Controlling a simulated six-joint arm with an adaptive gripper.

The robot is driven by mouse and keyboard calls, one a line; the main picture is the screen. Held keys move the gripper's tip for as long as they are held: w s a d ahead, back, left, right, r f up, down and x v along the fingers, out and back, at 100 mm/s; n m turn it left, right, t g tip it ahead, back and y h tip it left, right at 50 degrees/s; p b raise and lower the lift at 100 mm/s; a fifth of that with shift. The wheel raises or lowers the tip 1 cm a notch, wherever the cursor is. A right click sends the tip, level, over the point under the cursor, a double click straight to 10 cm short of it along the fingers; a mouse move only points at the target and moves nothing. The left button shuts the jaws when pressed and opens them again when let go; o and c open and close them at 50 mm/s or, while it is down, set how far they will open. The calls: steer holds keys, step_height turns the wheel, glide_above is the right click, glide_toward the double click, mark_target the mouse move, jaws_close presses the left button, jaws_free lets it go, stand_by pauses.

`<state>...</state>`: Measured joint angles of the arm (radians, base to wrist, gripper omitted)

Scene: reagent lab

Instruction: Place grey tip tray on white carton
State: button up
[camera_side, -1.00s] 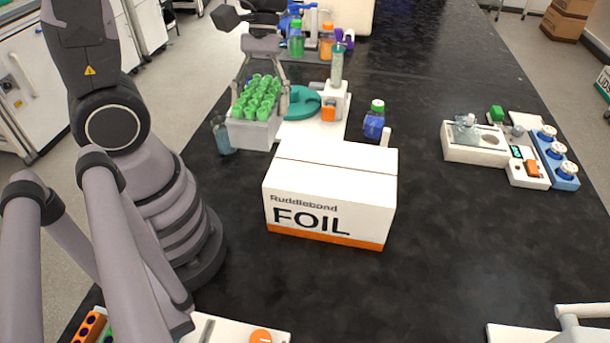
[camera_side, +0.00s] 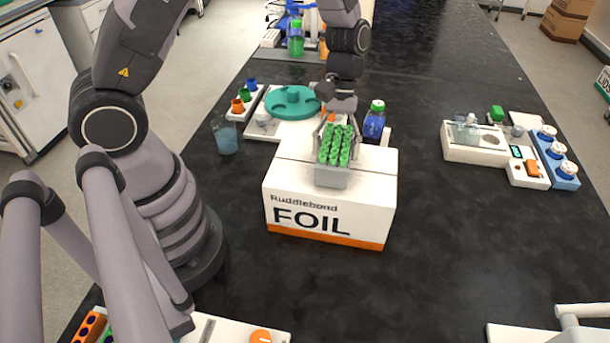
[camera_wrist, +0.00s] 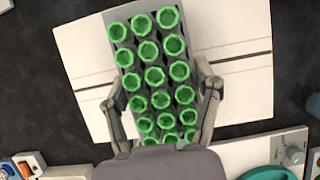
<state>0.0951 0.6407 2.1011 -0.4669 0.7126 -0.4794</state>
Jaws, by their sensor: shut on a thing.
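The grey tip tray (camera_side: 331,177) is a small box filled with green-capped tubes, over the middle of the white carton's top in the side view. My gripper (camera_side: 338,122) is shut on the tray from behind and above. In the wrist view my gripper's two fingers (camera_wrist: 162,103) clasp the tray's long sides, and the tray (camera_wrist: 111,16) lies across the carton's top. The white carton (camera_side: 370,185) reads FOIL, with an orange bottom band; its top also shows in the wrist view (camera_wrist: 245,50). I cannot tell whether the tray's base touches the carton.
A blue bottle with a green cap (camera_side: 375,122) stands just behind the carton. A teal round rotor (camera_side: 293,103) and a beaker (camera_side: 225,136) are behind left. White devices (camera_side: 477,150) stand at the right.

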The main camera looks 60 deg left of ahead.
steer(key=shift+f, duration=0.15)
steer(key=o, duration=1.2)
steer(key=shift+f, duration=0.1)
steer(key=shift+c, duration=0.2)
steer(key=v, duration=1.2)
steer(key=s+a+r+m+t+y, duration=0.2)
steer(key=s+a+r+m+t, duration=0.15)
steer(key=s+r, duration=0.6)
steer(key=s+a+r+m+t+y, duration=0.1)
steer(key=s+r+m+t, duration=0.3)
steer(key=s, duration=0.6)
steer(key=shift+s+a+r+m+t, duration=0.4)
steer(key=shift+a+m+t, duration=0.1)
steer(key=shift+m+t, duration=0.2)
